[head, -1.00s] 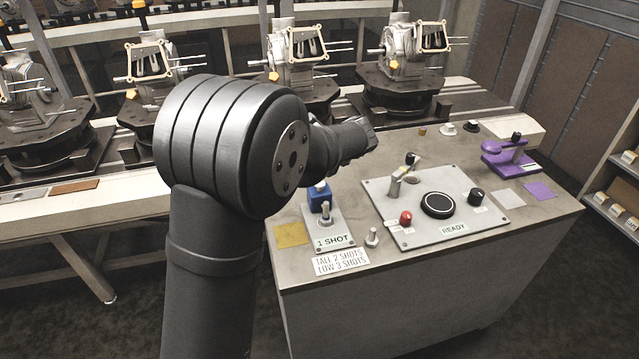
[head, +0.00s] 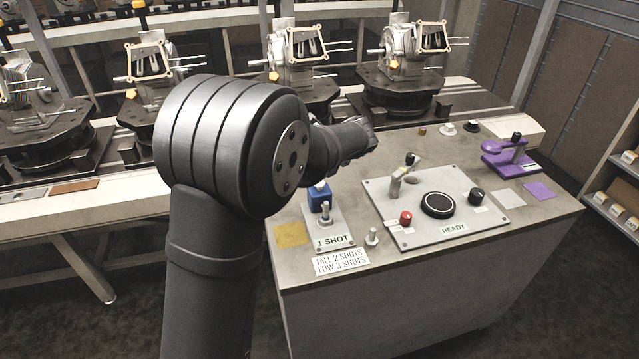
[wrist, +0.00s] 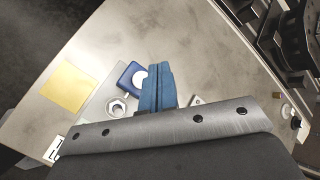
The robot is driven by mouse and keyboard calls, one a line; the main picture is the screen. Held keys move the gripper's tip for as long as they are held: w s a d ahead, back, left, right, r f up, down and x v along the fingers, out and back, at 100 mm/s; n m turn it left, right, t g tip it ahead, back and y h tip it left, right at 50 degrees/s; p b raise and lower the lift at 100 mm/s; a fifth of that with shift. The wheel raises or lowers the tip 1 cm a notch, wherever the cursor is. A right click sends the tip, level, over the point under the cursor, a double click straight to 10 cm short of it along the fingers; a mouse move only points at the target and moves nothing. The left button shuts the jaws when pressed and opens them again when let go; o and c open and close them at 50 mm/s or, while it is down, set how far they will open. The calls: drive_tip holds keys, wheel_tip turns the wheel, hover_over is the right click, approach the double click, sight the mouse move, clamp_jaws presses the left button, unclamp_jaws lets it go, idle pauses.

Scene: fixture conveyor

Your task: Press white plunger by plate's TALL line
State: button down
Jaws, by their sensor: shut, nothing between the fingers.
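The white plunger (head: 319,185) tops a blue block (head: 320,203) on a small grey plate near the bench's left front. In the wrist view the plunger (wrist: 138,78) shows as a white round face on the blue block (wrist: 128,70). My gripper (wrist: 157,78) is shut and empty, its blue fingers overlapping the plunger's right edge in that view. I cannot tell whether they touch it. In the head view my arm hides the fingers. The plate's display (head: 333,241) reads "1 SHOT". The card (head: 340,262) below it reads "TALL 2 SHOTS" and "LOW 3 SHOTS".
A metal toggle (head: 324,213) stands in front of the blue block. A yellow patch (head: 291,234) lies to its left. A control panel (head: 400,235) with a red button (head: 405,217) and black dial is to the right. Several fixtures stand on the conveyor behind.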

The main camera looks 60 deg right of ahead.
idle(0.7)
wheel_tip(320, 180, up, 4)
drive_tip(key=shift+f, duration=0.1)
drive_tip(key=shift+f, duration=0.1)
drive_tip(key=shift+f, duration=4.3)
drive_tip(key=shift+f, duration=0.1)
drive_tip(key=shift+f, duration=0.35)
